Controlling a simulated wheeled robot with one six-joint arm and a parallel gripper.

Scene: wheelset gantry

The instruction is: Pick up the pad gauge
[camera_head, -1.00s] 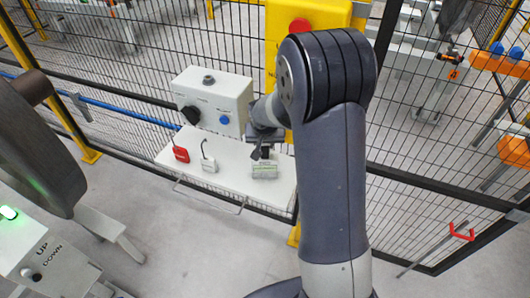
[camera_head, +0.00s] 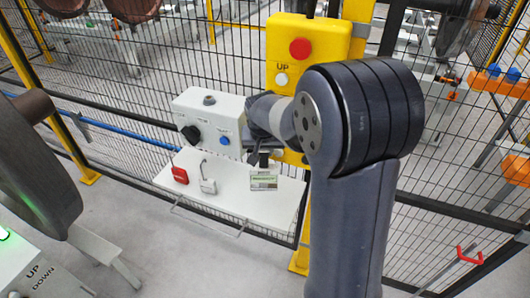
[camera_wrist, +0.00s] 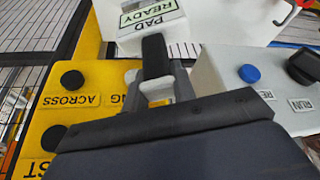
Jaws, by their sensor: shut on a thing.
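The pad gauge (camera_head: 264,183) is a small pale block with a green-bordered label, in the head view over the right part of the white shelf. The block seems a little above the shelf, but the gap is hard to see. The far finger and the exact contact are hidden.
The white shelf (camera_head: 228,205) also bears a red padlock-like item (camera_head: 180,175) and a white one with a hook (camera_head: 208,186). A grey control box (camera_head: 212,120) stands behind, and a yellow button panel (camera_head: 310,40) is close to my arm. Mesh fence surrounds the shelf.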

